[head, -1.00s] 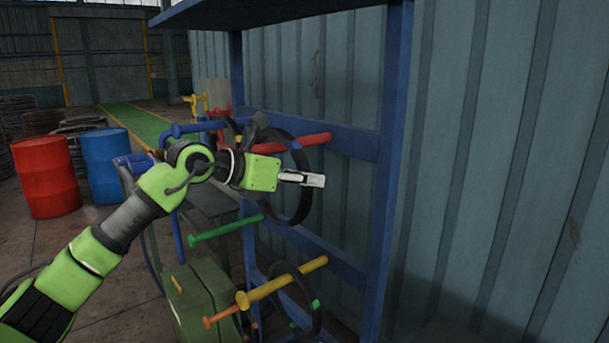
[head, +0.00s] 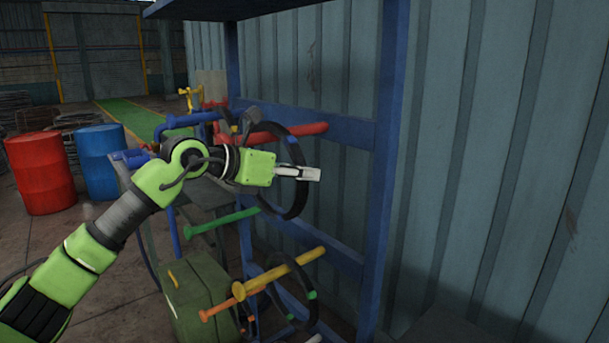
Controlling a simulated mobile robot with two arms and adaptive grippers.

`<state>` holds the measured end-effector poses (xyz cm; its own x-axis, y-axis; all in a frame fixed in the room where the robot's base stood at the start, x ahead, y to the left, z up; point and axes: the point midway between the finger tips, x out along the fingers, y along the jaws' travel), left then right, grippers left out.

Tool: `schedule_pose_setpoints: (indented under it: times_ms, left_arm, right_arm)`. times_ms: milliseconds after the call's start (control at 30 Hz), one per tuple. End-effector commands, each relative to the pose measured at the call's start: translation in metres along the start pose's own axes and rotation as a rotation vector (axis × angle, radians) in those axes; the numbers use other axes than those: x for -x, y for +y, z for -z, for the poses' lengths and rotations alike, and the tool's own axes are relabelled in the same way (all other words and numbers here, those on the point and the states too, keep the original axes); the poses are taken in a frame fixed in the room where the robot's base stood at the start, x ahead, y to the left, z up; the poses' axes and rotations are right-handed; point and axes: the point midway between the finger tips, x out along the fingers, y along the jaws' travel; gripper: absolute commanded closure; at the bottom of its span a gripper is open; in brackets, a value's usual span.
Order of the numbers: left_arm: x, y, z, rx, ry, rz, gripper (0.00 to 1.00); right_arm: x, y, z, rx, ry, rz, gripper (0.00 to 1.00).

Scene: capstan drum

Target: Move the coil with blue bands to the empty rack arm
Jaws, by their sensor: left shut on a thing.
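My gripper and forearm hide part of the ring. The green rack arm (head: 222,222), lower left of the coil, shows no coil on it. My right gripper is not in view.
The yellow rack arm (head: 285,274) below has a black coil with green bands (head: 312,295) at it. An orange arm (head: 216,311) is lower left. The blue rack post (head: 383,170) stands right of the gripper. A green case (head: 200,300) stands below my arm; drums (head: 40,172) are at left.

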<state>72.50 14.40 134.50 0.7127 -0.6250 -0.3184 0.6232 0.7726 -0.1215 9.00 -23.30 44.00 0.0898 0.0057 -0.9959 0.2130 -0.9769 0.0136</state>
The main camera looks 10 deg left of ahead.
Motion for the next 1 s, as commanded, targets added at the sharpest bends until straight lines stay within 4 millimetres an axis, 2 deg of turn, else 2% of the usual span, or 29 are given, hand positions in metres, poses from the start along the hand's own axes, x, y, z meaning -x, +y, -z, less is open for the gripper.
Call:
schedule_pose_setpoints:
  times_ms: [200, 233, 300, 700, 867, 1000]
  left_arm:
    - [-0.001, -0.001, 0.002, 0.0, 0.003, 0.003, 1.0]
    - [-0.001, -0.001, 0.002, 0.0, 0.004, 0.003, 0.86]
    - [-0.001, -0.001, 0.002, 0.001, 0.005, 0.003, 0.68]
    - [0.001, 0.0, 0.007, 0.008, 0.014, 0.002, 0.68]
    - [0.024, 0.001, 0.005, 0.004, 0.011, -0.001, 0.68]
    - [0.055, 0.001, 0.005, 0.003, 0.009, -0.002, 0.68]
  right_arm:
    - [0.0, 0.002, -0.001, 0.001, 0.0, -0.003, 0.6]
    - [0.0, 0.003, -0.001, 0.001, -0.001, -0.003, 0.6]
    - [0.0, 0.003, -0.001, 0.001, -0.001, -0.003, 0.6]
    - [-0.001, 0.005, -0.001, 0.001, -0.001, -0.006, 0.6]
    - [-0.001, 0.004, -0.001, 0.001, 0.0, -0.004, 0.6]
    - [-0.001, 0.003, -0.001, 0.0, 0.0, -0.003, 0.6]
